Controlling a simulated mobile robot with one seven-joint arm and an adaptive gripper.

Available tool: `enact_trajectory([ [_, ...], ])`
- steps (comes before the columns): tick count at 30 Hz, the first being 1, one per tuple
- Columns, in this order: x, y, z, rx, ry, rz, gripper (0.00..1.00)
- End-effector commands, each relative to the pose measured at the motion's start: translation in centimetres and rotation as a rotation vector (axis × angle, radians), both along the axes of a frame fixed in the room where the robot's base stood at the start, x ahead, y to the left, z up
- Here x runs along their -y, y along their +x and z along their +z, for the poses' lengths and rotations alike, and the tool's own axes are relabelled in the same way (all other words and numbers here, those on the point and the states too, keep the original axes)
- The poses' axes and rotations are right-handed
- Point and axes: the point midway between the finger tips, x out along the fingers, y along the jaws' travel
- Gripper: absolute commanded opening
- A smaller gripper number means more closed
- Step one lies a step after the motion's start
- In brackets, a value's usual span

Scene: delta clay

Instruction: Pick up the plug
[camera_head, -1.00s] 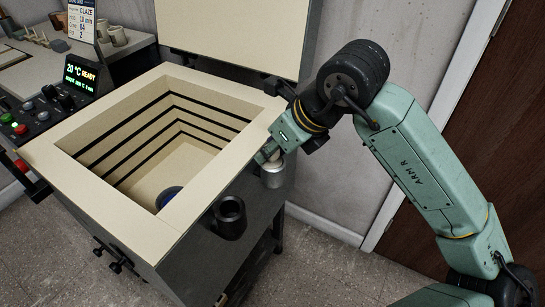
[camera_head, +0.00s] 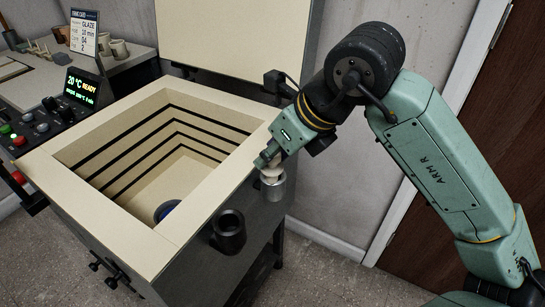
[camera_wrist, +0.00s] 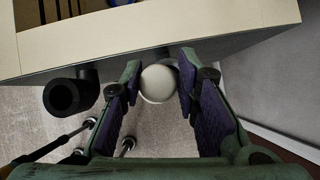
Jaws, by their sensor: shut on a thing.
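The plug (camera_head: 271,173) is a small cream-white piece at the kiln's near right side, at the top of a silver-grey cylindrical holder (camera_head: 273,189). In the wrist view the plug (camera_wrist: 158,84) shows as a pale round top between the fingers. My gripper (camera_head: 267,162) reaches down over it from the upper right and is shut on it. In the wrist view my gripper's purple-padded fingers (camera_wrist: 157,90) stand on either side of it. The fingers partly hide the plug in the head view, and I cannot tell whether its lower end is clear of the holder.
The open kiln (camera_head: 113,242) has a broad cream rim just left of my gripper. A dark, empty-looking tube (camera_head: 229,232) sticks out of its front side. The raised lid (camera_head: 222,45) stands behind. A control panel (camera_head: 62,115) is at left. Floor at right is free.

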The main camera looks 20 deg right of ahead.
Motion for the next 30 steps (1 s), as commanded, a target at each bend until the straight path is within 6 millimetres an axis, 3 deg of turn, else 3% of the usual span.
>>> enact_trajectory([
  [9,-2.2,-7.5,0.4,0.004,-0.003,-0.004,0.01],
  [15,-3.4,-11.4,0.9,0.002,-0.002,-0.003,0.01],
  [21,-4.1,-13.4,1.4,0.001,-0.001,-0.002,0.01],
  [30,-4.2,-13.7,3.1,0.001,0.0,-0.001,0.01],
])
